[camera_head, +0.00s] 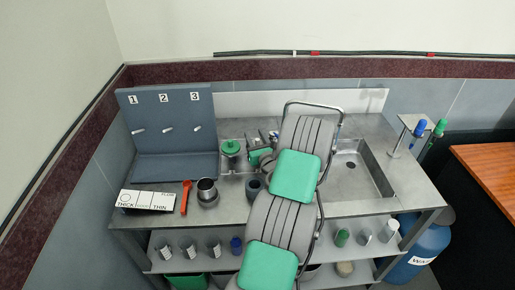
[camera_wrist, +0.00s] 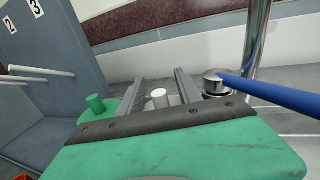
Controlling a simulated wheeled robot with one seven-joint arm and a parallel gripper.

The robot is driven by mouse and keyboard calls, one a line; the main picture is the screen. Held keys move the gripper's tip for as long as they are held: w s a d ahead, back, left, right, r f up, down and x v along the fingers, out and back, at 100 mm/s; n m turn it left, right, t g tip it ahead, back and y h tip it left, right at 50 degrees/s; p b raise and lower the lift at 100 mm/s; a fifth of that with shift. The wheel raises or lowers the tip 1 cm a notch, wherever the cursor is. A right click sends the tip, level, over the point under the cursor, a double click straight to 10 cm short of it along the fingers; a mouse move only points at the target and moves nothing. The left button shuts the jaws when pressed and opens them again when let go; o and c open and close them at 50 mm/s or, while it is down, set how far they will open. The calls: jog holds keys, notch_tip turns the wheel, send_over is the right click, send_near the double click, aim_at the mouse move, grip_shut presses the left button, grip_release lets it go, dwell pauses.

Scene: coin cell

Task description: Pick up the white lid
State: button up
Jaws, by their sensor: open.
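A small white cylindrical knob (camera_wrist: 159,97), which looks like part of the white lid, shows between the two fingers of my gripper (camera_wrist: 161,80) in the wrist view. The fingers are apart, one on each side of it, and I cannot tell whether they touch it. The rest of the lid is hidden behind the dark gripper edge. In the head view my gripper (camera_head: 264,138) is over the back of the metal counter, right of a green lid (camera_head: 231,146), and I cannot make out the white lid there.
The green lid (camera_wrist: 95,103) is close on the left in the wrist view. A metal piece with a blue handle (camera_wrist: 270,93) stands close on the right. A grey numbered rack (camera_head: 170,125) stands left, a sink (camera_head: 352,178) right. A metal cup (camera_head: 207,190) stands in front.

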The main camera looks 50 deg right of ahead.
jog(key=shift+c, duration=0.4)
grip_shut()
